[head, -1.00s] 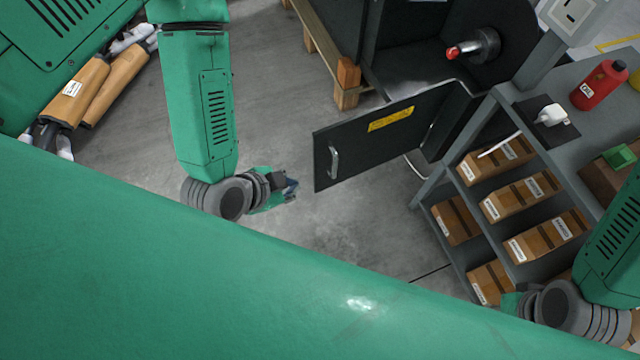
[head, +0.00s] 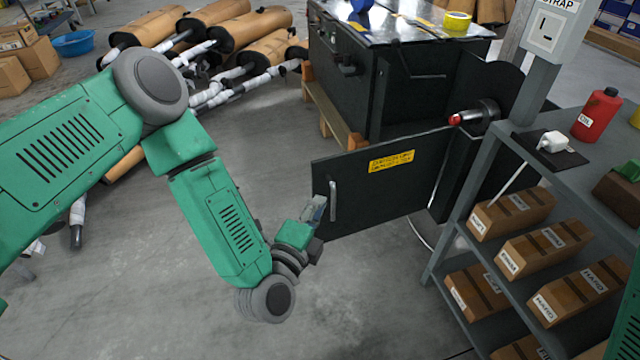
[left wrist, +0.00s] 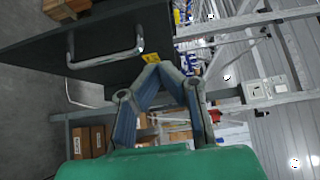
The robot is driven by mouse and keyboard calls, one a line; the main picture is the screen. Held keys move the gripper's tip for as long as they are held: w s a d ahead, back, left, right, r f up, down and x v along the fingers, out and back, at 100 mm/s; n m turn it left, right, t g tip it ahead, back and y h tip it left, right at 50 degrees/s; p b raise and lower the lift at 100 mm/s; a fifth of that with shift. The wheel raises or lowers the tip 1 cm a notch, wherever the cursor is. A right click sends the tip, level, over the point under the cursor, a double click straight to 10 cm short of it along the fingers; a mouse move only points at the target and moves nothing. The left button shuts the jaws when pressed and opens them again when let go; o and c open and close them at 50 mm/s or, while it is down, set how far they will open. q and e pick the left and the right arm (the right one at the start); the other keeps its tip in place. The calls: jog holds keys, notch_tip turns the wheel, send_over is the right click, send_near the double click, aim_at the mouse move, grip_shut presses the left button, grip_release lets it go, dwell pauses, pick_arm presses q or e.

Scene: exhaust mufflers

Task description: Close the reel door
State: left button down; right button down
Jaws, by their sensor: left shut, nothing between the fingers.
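The reel door (head: 390,206) is a black panel with a yellow label, standing open and swung out to the left from the black machine (head: 375,90). Its metal handle (head: 333,200) is near the free left edge. My left gripper (head: 317,208) is shut and empty, close to that free edge beside the handle. In the left wrist view, the gripper's fingertips (left wrist: 158,72) meet just beside the door (left wrist: 130,35), and the handle (left wrist: 105,55) is to their left. Whether they touch the door is unclear. My right gripper is out of view.
A grey shelf (head: 500,262) with several brown boxes stands right of the door. A red bottle (head: 597,115) is on its top. Wrapped mufflers (head: 225,40) lie at the back left. The floor (head: 370,290) in front of the door is clear.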

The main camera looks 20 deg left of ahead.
aim_at(323, 168)
pick_arm(q)
jog(key=w+b, duration=0.1)
jog(key=w, duration=0.1)
jog(key=w+a+b, duration=0.1)
jog(key=w, duration=0.1)
jog(key=w+a, duration=0.1)
jog(key=w, duration=0.2)
jog(key=shift+w+a+f+b, duration=0.1)
jog(key=shift+f+b, duration=0.05)
jog(key=shift+b, duration=0.25)
jog(key=shift+w+a, duration=0.1)
jog(key=shift+w, duration=0.3)
jog(key=shift+a, duration=0.1)
